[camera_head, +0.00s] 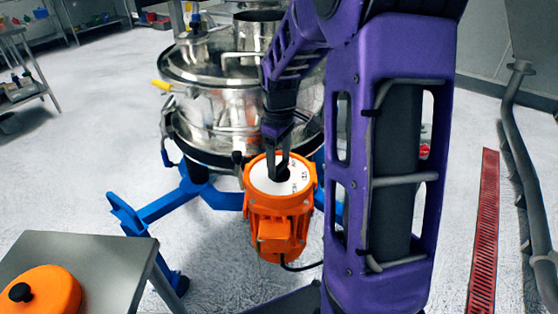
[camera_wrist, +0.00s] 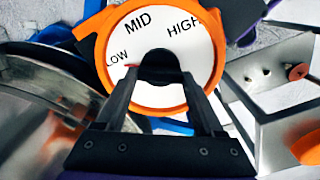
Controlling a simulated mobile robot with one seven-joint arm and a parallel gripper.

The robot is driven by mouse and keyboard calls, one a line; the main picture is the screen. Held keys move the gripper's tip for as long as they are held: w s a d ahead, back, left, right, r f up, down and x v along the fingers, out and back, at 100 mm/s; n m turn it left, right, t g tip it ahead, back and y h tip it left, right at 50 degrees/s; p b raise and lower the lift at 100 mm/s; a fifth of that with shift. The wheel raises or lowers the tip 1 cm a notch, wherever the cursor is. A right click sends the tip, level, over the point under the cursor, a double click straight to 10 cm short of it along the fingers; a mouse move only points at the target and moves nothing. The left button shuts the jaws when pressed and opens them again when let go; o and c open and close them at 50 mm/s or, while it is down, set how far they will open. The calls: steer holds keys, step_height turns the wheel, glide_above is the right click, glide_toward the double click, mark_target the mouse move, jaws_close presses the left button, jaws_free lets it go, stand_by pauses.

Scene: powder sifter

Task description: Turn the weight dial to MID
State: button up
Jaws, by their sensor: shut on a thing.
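The weight dial is a white round face (camera_wrist: 195,62) with an orange rim, marked LOW, MID and HIGH. It sits on top of the orange motor (camera_head: 274,232) in the head view. A black knob (camera_wrist: 158,57) stands at its centre, partly hidden by my fingers. A small red pointer (camera_wrist: 132,66) sticks out from the left of the knob, towards the LOW mark. My gripper (camera_wrist: 160,74) is shut on the knob, one finger on each side. In the head view my gripper (camera_head: 280,168) reaches down onto the dial from above.
The steel sifter (camera_head: 220,105) stands right behind the motor on blue legs (camera_head: 165,207). A grey table (camera_head: 110,262) with an orange lid (camera_head: 50,290) is at the front left. A red floor grate (camera_head: 483,230) and pipes lie on the right.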

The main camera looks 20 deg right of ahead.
mark_target(279, 164)
steer(key=shift+m, duration=0.4)
steer(key=m+p, duration=0.1)
steer(key=m, duration=0.4)
steer(key=shift+r+m, duration=0.1)
steer(key=shift+m, duration=0.2)
steer(key=m+p, duration=0.1)
steer(key=m, duration=0.4)
steer(key=shift+d, duration=0.1)
steer(key=shift+m, duration=0.3)
steer(key=o, duration=1.4)
step_height(279, 164, up, 17)
steer(key=p, duration=0.3)
steer(key=shift+r, duration=0.15)
